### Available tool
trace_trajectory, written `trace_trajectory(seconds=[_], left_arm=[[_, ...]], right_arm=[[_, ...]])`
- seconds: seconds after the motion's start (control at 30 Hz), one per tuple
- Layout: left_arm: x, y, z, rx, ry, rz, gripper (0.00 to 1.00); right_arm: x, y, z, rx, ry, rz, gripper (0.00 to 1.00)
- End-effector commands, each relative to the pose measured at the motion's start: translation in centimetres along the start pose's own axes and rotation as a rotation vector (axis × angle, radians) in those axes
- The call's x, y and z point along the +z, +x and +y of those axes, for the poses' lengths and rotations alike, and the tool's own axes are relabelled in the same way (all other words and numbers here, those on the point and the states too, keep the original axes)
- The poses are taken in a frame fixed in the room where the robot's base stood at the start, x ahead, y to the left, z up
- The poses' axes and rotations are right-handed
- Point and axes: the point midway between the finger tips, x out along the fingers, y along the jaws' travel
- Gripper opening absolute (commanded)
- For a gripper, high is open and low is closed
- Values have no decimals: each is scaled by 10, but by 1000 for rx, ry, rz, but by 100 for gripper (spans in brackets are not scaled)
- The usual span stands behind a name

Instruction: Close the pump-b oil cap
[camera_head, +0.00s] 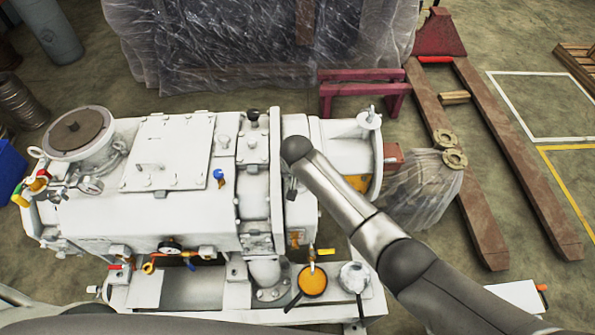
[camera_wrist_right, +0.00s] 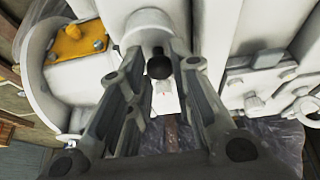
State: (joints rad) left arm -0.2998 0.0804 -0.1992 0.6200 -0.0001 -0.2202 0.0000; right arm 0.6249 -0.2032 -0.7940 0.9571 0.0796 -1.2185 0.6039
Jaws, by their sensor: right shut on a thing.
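A black ball-shaped knob (camera_wrist_right: 159,67) shows between the fingers. In the head view, the right arm reaches in from the lower right to the top of the white pump (camera_head: 170,215), at its right-hand section. The fingers and the cap are mostly hidden there by my own wrist. Whether the cap is seated cannot be told. My left gripper is not in view.
A black knob (camera_head: 252,114) and a blue-topped valve (camera_head: 219,175) stand up from the pump body. An orange round part (camera_head: 312,280) sits at its lower right. A plastic-wrapped load (camera_head: 260,40) stands behind, and a red pallet jack (camera_head: 470,150) lies right.

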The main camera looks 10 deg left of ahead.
Motion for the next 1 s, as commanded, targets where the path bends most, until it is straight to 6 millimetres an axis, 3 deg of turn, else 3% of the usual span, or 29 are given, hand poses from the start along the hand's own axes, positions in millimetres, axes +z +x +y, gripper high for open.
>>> trace_trajectory(seconds=[0.4, 0.43, 0.57, 1.0], left_arm=[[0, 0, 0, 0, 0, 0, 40], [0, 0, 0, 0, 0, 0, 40], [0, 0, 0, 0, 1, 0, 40], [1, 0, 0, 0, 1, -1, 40]], right_arm=[[3, 2, 0, 6, -3, -6, 0], [3, 2, 0, 6, -3, -6, 25], [2, 2, 0, 5, -3, -5, 41], [1, -4, -1, 4, -3, -2, 43]])
